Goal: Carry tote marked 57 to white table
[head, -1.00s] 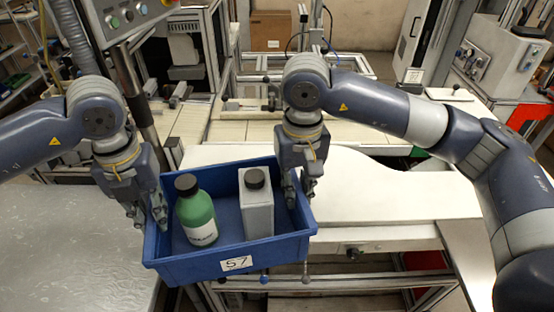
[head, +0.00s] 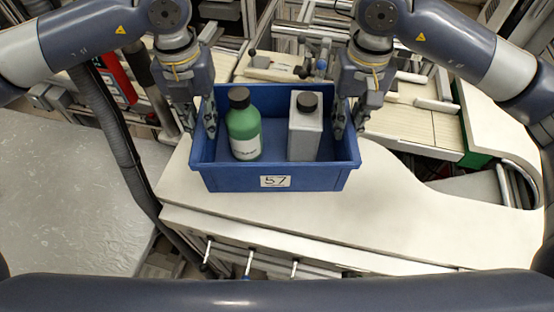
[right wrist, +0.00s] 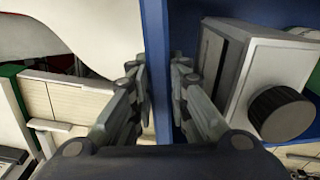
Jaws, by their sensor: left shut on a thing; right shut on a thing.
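The blue tote (head: 225,178) with a label reading 57 (head: 275,182) is in the middle of the head view, over the white table (head: 400,215). I cannot tell whether it touches the tabletop. It holds a green bottle (head: 243,125) with a black cap and a grey canister (head: 304,128) with a black cap, both upright. My left gripper (head: 200,125) is shut on the tote's left wall. My right gripper (head: 350,122) is shut on its right wall. The right wrist view shows the fingers (right wrist: 160,95) on both sides of the blue wall (right wrist: 157,30), beside the canister (right wrist: 245,75).
A grey metal surface (head: 70,200) lies at the left, with a dark hose (head: 125,165) between it and the white table. Slatted conveyor parts (head: 420,120) and frames stand behind. The white tabletop is clear to the right and in front of the tote.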

